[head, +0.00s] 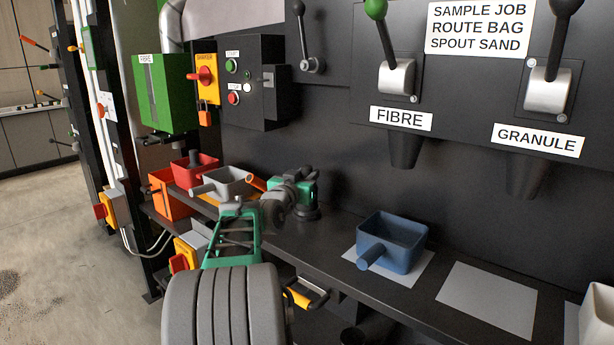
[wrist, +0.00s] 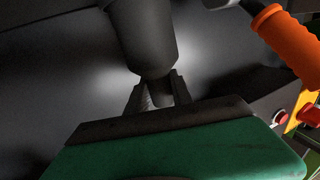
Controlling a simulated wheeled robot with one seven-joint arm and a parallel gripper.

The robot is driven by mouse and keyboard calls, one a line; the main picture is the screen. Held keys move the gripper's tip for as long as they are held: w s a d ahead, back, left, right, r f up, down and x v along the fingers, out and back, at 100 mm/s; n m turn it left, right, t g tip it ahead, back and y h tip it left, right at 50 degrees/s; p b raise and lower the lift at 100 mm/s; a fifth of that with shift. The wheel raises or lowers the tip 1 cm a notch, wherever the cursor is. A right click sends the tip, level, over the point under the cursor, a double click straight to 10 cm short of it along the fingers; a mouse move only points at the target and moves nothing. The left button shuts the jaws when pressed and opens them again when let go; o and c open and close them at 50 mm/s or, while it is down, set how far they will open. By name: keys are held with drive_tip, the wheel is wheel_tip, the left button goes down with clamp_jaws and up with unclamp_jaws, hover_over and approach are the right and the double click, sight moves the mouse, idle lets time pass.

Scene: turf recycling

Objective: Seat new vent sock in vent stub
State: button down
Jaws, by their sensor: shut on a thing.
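My gripper (wrist: 157,84) shows in the wrist view with its two dark fingers around the narrow lower end of a dark tapered cylinder (wrist: 140,35). It is shut on that narrow end. The wide part of the cylinder reaches up past the top of the picture. I cannot tell for certain whether this is the vent sock or the vent stub. In the head view my arm reaches over the shelf, and the fingertips and held piece cannot be made out.
In the head view a blue scoop (head: 393,244) stands on a pale mat, right of my arm. A grey scoop (head: 226,183) and red scoop (head: 196,170) stand to the left. An orange handle (wrist: 285,42) is close at the wrist view's right. An empty mat (head: 487,298) lies farther right.

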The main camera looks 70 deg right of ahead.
drive_tip(key=shift+f+b, duration=0.6)
drive_tip(key=shift+f, duration=0.1)
drive_tip(key=c, duration=1)
unclamp_jaws()
drive_tip(key=shift+c, duration=0.2)
drive_tip(key=shift+a, duration=0.1)
drive_tip(key=a, duration=0.7)
drive_tip(key=shift+a, duration=0.35)
